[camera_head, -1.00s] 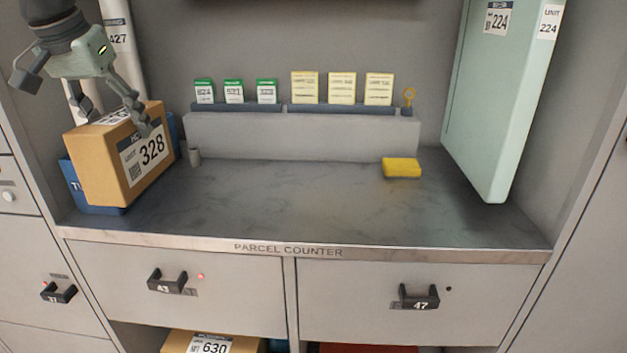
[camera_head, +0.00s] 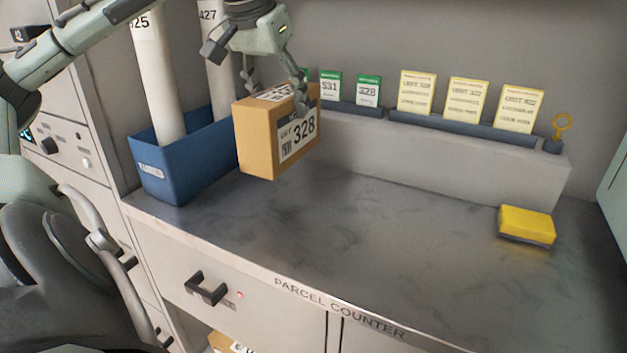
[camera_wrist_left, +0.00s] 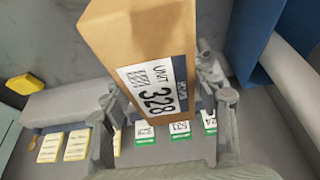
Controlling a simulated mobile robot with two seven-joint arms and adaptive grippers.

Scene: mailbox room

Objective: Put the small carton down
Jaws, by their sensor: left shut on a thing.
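The small carton (camera_head: 262,141) is a brown box with a white label reading 328. My left gripper (camera_head: 272,88) is shut on it from above, with fingers on its sides. The carton hangs above the parcel counter (camera_head: 330,225), just right of a blue bin. In the left wrist view the carton (camera_wrist_left: 125,40) sits between the two fingers of my left gripper (camera_wrist_left: 165,105). The carton hides part of the back ledge and its cards. The right gripper is not clearly seen.
The blue bin (camera_head: 185,172) holds tall white tubes (camera_head: 158,80). A yellow sponge-like block (camera_head: 527,224) lies at the counter's right. A raised ledge (camera_head: 440,155) with green and yellow cards runs along the back. The middle of the counter is clear.

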